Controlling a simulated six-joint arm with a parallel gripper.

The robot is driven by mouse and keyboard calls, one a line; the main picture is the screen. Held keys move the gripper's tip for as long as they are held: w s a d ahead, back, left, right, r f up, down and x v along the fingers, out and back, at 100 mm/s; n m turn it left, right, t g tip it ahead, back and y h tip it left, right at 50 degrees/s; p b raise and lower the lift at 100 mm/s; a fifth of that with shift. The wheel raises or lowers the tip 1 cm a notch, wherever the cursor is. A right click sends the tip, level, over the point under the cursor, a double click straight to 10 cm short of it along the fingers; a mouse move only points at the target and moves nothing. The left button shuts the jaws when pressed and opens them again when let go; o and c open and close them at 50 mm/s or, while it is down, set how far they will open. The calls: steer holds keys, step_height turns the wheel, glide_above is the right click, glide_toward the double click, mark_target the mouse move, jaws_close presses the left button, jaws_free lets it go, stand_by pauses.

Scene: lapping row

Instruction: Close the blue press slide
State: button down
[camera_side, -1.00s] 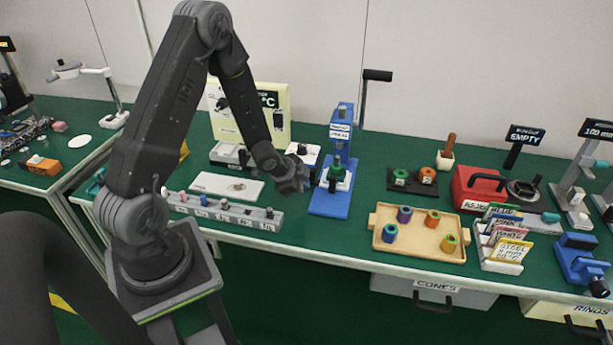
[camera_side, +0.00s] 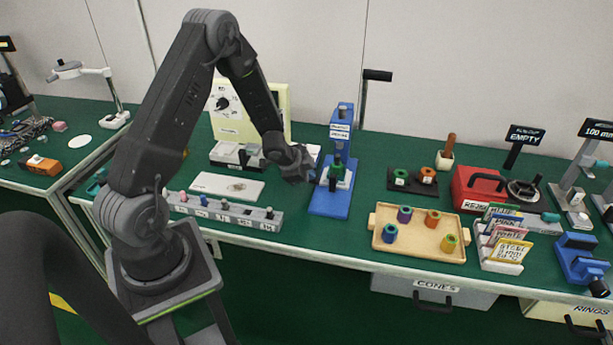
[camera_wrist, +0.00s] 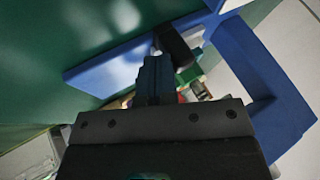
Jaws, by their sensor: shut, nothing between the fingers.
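The blue press (camera_side: 341,130) stands upright on its blue base (camera_side: 325,205) at the middle of the bench in the side view. A white slide block (camera_side: 347,180) with a green part (camera_side: 337,160) on it sits at the foot of its column, and a dark handle (camera_side: 333,183) is at its front. My gripper (camera_side: 308,174) is shut and empty, just left of the press near the handle. In the wrist view my gripper's fingers (camera_wrist: 155,75) point at the dark handle (camera_wrist: 174,45) over the blue base (camera_wrist: 105,70). I cannot tell whether they touch.
A wooden tray (camera_side: 376,219) with several coloured rings stands right of the press. A black holder (camera_side: 413,187) with a green and an orange ring lies behind it. A grey block row (camera_side: 240,216) and a white plate (camera_side: 215,184) lie left. A tall post (camera_side: 363,105) rises behind.

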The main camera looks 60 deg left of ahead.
steer(key=shift+w+a+r, duration=0.1)
steer(key=shift+w+a, duration=1.1)
steer(key=shift+a, duration=0.05)
steer(key=shift+s, duration=0.1)
steer(key=s+d, duration=0.3)
steer(key=shift+d, duration=0.1)
steer(key=s+d+r+n+y, duration=0.1)
steer(key=s+d+r+n, duration=0.15)
steer(key=r, duration=0.55)
steer(key=s+d+r+n+y, duration=0.1)
steer(key=s+d+r+y, duration=0.15)
steer(key=r, duration=0.45)
steer(key=s+d+r+n, duration=0.2)
steer(key=s+r, duration=0.2)
steer(key=r, duration=0.4)
steer(key=s+d+r+n+g+h, duration=0.1)
steer(key=s+d+r+h, duration=0.3)
steer(key=s+d, duration=0.9)
step_height(320, 180, up, 2)
steer(key=shift+d+r+n+g, duration=0.15)
steer(key=shift+d+n+g, duration=0.25)
steer(key=shift+d+n, duration=0.25)
